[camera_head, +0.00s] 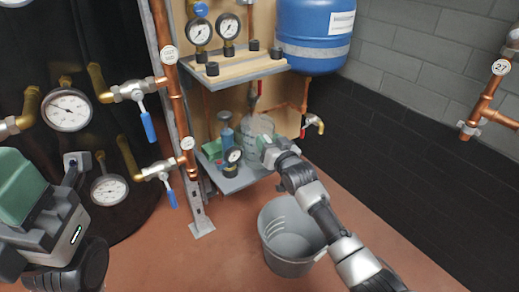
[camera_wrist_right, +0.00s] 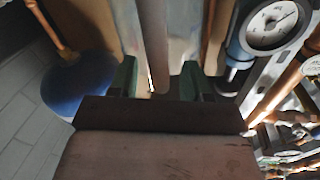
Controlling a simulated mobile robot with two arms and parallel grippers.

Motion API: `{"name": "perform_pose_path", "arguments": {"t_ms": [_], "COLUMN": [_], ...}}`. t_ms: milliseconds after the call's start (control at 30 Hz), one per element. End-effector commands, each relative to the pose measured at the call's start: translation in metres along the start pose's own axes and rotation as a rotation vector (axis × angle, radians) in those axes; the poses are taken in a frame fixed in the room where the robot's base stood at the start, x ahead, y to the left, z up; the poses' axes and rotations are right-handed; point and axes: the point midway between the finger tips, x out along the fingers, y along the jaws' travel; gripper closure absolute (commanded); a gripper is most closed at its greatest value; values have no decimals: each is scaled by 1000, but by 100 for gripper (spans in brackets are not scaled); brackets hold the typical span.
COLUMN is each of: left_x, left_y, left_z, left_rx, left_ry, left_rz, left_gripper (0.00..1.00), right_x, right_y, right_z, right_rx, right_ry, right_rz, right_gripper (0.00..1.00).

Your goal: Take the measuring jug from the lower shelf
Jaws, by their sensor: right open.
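The measuring jug (camera_head: 255,128) is a clear, see-through vessel standing on the grey lower shelf (camera_head: 240,183), towards its right side. My right gripper (camera_head: 266,146) is at the jug's front right in the head view and covers part of it. In the right wrist view its two green fingers (camera_wrist_right: 158,82) stand apart, with a pale, see-through surface between and beyond them. I cannot tell whether they touch the jug. Part of my left arm, with a green block that may belong to its gripper (camera_head: 22,186), is at the left edge; its jaws cannot be made out.
A blue bottle (camera_head: 226,130) and a small gauge (camera_head: 233,155) stand left of the jug. The upper shelf (camera_head: 235,66) with two gauges is above. A red-handled tap (camera_head: 312,123) is to the right. A grey bucket (camera_head: 285,245) stands on the floor below.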

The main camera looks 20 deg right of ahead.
Motion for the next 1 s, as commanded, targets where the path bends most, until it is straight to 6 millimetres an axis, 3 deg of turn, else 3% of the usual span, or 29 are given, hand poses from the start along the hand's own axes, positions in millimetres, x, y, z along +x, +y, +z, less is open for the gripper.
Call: {"name": "perform_pose_path", "arguments": {"t_ms": [67,400,833,1000], "left_x": [0,0,1,6], "left_y": [0,0,0,-1], "left_z": [0,0,0,0], "left_rx": [0,0,-1,-2], "left_ry": [0,0,1,2], "left_rz": [0,0,0,-4], "left_gripper": [57,57,57,57], "right_x": [0,0,0,0], "right_y": [0,0,0,-3], "right_z": [0,0,-1,-12], "right_rx": [0,0,2,2], "right_ry": [0,1,-1,1], "right_rz": [0,0,0,-1], "right_gripper": [52,100,100,100]}}
